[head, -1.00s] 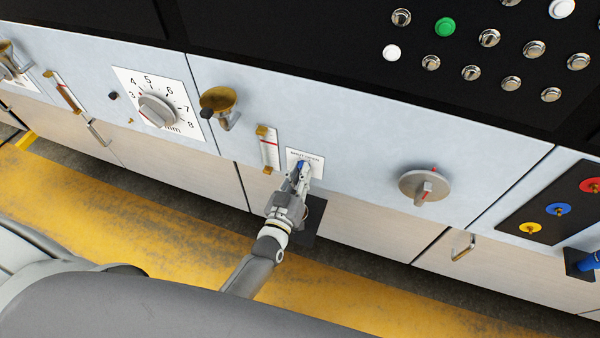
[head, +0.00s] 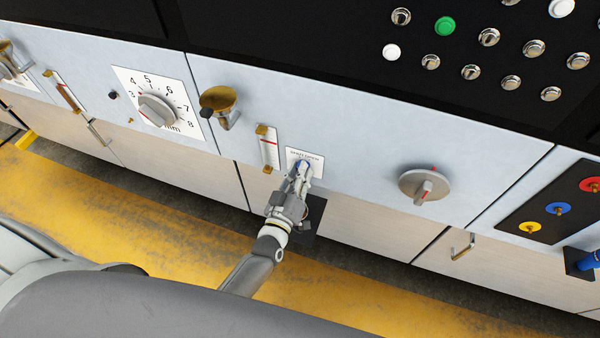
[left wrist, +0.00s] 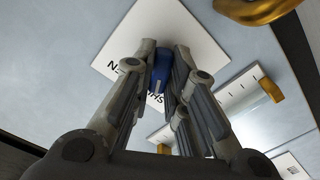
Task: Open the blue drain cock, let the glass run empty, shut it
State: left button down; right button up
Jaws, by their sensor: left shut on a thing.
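The blue drain cock (left wrist: 161,68) sits on a white label plate (left wrist: 190,35) with partly hidden lettering in the left wrist view. My left gripper (left wrist: 160,72) is shut on the cock, one finger on each side. In the head view the gripper (head: 302,168) reaches the plate (head: 317,163) from below, and only a little blue shows. The sight glass (head: 268,148), with brass end fittings, is just left of the plate. It looks pale with a red mark; I cannot tell its liquid level. My right gripper is out of view.
A brass cup (head: 217,98) sticks out left of the glass. A grey rotary knob (head: 424,186) is to the right, and a numbered dial (head: 157,110) is farther left. Black button panel (head: 460,90) above; yellow floor strip (head: 130,215) below.

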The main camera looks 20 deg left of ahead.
pick_arm(q)
jog(key=c, duration=1.4)
grip_release()
jog(key=shift+c, duration=0.2)
jog(key=s, duration=1.2)
jog(key=shift+a, duration=0.25)
jog(key=s+f+m+g+h, duration=0.15)
jog(key=s+f+g, duration=0.25)
jog(key=f, duration=0.8)
jog(key=s+f+m+g, duration=0.3)
jog(key=s+f+g, duration=0.15)
jog(key=f, duration=0.65)
jog(key=s+a+f+m+g+y, duration=0.1)
jog(key=s+a+f+g, duration=0.3)
jog(key=s+f, duration=0.4)
jog(key=s+a+f+m+g+y, duration=0.1)
jog(key=s+a+f+g, duration=0.3)
jog(key=s+f, duration=0.4)
jog(key=s+m, duration=0.1)
jog(key=s, duration=0.6)
jog(key=shift+m, duration=0.35)
